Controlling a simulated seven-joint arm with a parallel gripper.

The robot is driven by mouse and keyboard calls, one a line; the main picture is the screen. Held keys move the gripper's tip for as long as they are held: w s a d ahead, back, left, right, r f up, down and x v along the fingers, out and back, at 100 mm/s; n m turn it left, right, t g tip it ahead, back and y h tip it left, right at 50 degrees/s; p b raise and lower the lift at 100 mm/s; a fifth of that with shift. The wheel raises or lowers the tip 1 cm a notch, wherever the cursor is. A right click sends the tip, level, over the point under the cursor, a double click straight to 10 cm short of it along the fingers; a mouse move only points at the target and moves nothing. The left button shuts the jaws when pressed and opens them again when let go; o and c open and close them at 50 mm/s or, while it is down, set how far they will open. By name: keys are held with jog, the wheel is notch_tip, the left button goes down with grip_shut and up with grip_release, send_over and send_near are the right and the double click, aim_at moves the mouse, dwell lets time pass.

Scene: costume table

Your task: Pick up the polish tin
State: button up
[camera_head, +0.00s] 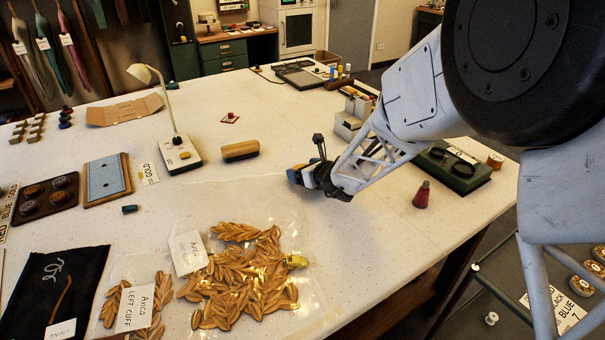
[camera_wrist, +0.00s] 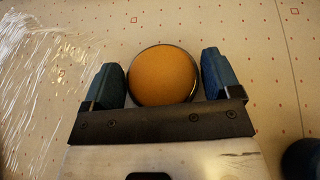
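The polish tin, a round tin with an orange top and dark rim (camera_wrist: 163,76), shows in the wrist view between the two blue fingers of my gripper (camera_wrist: 164,82). One finger is on each side, set wide apart and very close to the rim. Thin gaps seem to show, so the fingers look open around the tin. In the head view my gripper (camera_head: 308,174) is low at the table's middle, with a bit of orange showing at its fingers. Most of the tin is hidden there. Whether it rests fully on the table is hard to tell.
A clear plastic sheet with gold leaf pieces (camera_head: 245,278) lies left of and nearer than my gripper. A wooden brush (camera_head: 240,151) and a desk lamp (camera_head: 178,153) stand to the left.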

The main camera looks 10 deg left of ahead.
jog(key=c, duration=0.7)
jog(key=shift+o, duration=0.2)
jog(key=shift+r, duration=0.15)
jog(key=shift+r, duration=0.85)
jog(key=shift+s+d+r, duration=0.1)
jog(key=shift+s+r, duration=0.1)
jog(key=shift+r, duration=0.65)
jog(key=s+d, duration=0.2)
jog(key=s, duration=0.2)
jog(key=s+d+r, duration=0.1)
jog(key=s+d, duration=0.1)
jog(key=s, duration=0.3)
jog(key=s+d, duration=0.3)
jog(key=s, duration=0.2)
jog(key=shift+r, duration=0.15)
